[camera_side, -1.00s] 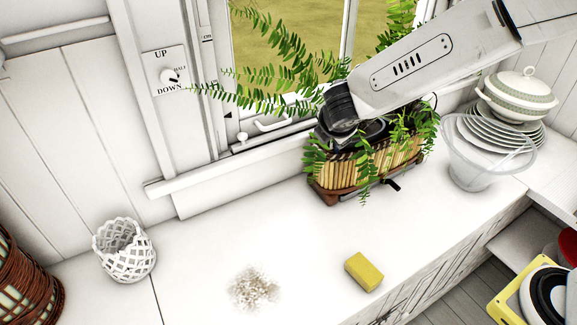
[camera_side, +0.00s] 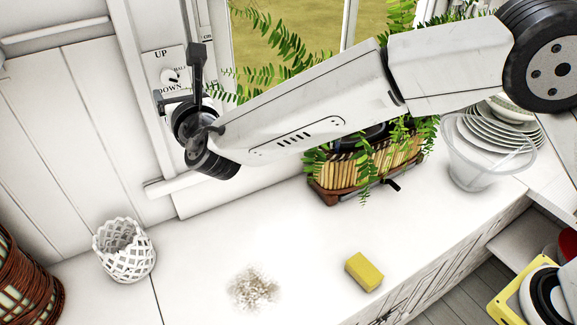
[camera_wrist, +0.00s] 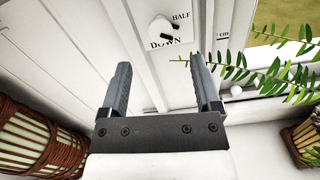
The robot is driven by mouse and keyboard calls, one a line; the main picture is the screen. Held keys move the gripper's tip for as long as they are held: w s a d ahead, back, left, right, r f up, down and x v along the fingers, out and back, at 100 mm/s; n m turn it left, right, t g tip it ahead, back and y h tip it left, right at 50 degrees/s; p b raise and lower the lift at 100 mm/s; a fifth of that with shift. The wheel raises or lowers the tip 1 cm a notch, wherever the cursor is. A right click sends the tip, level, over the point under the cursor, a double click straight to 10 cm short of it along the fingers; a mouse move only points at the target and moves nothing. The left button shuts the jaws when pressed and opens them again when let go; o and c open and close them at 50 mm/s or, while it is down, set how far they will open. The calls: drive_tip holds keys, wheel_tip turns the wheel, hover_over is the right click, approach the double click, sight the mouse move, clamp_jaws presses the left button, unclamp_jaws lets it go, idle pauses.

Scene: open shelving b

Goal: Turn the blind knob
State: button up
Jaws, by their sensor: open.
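The blind knob (camera_side: 168,76) is a small round white dial with a dark pointer on a white plate. The plate (camera_side: 160,55) is on the wall left of the window and reads UP, HALF and DOWN. In the wrist view the knob (camera_wrist: 162,29) is ahead of my gripper, between the lines of its two fingers, near the top edge. My gripper (camera_wrist: 160,80) is open and empty, with its fingers apart. In the side view my gripper (camera_side: 178,75) is in front of the plate's lower right part, and one finger covers part of it.
A leafy plant in a bamboo planter (camera_side: 365,165) stands by the window, and its fronds reach toward my gripper. A white lattice cup (camera_side: 124,250), a yellow sponge (camera_side: 364,271) and stacked plates (camera_side: 497,135) are on the counter.

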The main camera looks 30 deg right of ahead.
sight(170, 78)
drive_tip(key=shift+w, duration=0.15)
drive_tip(key=shift+w, duration=3.8)
clamp_jaws()
